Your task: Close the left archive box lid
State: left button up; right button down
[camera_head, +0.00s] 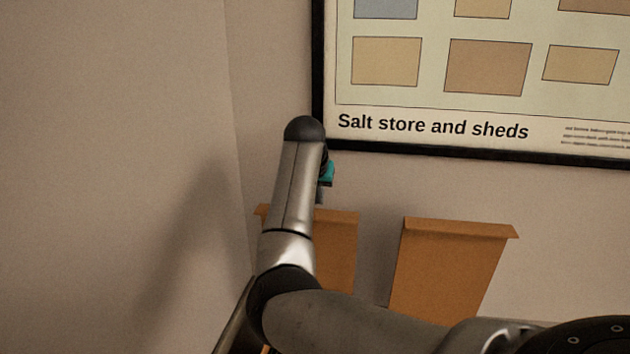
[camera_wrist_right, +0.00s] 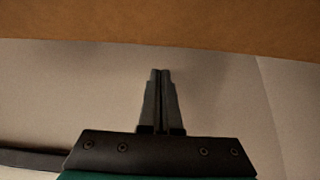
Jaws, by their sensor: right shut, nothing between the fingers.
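The left archive box lid (camera_head: 342,245) is a brown cardboard panel standing open, with a folded lip along its top edge. My right arm covers its left part, and the box below is mostly hidden. My right gripper is largely hidden behind its own arm in the head view, just above the lid's top edge. In the right wrist view, the right gripper (camera_wrist_right: 160,73) has its two fingers together with nothing between them. A brown cardboard panel (camera_wrist_right: 160,22), apparently this lid, spans the top of that view beyond the fingertips; contact is not visible. My left gripper is out of view.
A second brown lid (camera_head: 450,265) stands open to the right, with a gap between the two. A framed poster (camera_head: 480,100) hangs on the wall behind. A wall corner (camera_head: 238,150) lies close to the left. My right forearm crosses the bottom.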

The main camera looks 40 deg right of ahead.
jog(key=s+a, duration=0.1)
jog(key=s+a+f+p, duration=0.1)
jog(key=shift+s+a+f, duration=0.1)
jog(key=shift+a+f, duration=0.1)
jog(key=shift+a, duration=0.2)
jog(key=shift+f, duration=0.1)
